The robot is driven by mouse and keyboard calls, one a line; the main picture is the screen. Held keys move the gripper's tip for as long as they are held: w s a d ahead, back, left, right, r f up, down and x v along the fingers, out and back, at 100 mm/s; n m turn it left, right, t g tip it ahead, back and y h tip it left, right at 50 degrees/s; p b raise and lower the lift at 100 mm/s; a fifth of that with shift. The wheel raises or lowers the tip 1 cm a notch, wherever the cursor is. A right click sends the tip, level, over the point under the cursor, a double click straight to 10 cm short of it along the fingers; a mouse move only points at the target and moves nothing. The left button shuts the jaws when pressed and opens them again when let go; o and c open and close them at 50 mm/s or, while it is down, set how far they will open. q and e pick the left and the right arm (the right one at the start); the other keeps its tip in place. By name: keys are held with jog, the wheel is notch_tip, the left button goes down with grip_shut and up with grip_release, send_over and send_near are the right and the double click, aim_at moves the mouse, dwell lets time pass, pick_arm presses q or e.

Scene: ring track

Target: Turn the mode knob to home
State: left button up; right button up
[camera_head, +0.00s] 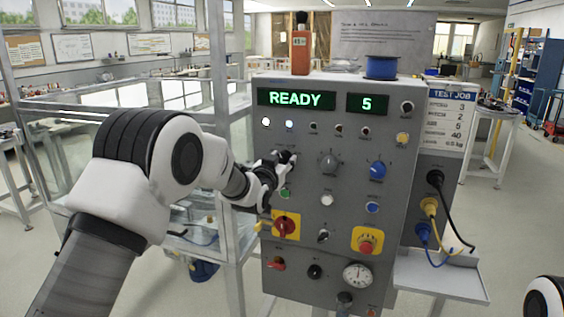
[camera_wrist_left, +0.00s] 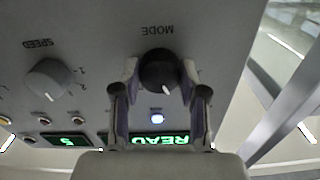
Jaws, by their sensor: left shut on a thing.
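The mode knob (camera_wrist_left: 158,70) is a dark round knob on the grey control panel, under the word MODE, which shows upside down in the left wrist view. Its white pointer mark faces the lower edge of that view, slightly right. My left gripper (camera_wrist_left: 160,88) is shut on the knob, one finger on each side. In the head view my left gripper (camera_head: 284,160) is against the upper left of the panel (camera_head: 300,195) and mostly hides the knob. The green displays read READY (camera_head: 296,99) and 5 (camera_head: 374,103).
The grey speed knob (camera_head: 328,162) sits close to the right of my left gripper, with a blue knob (camera_head: 377,170) beyond. A red rotary switch (camera_head: 285,225) and a red push button (camera_head: 367,243) are lower down. A glass-walled frame (camera_head: 228,200) stands left of the panel.

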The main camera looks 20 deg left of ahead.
pick_arm(q)
jog(key=shift+r, duration=0.15)
jog(key=o, duration=1.1)
jog(key=shift+o, duration=0.2)
jog(key=s, duration=1.2)
jog(key=shift+a, duration=0.2)
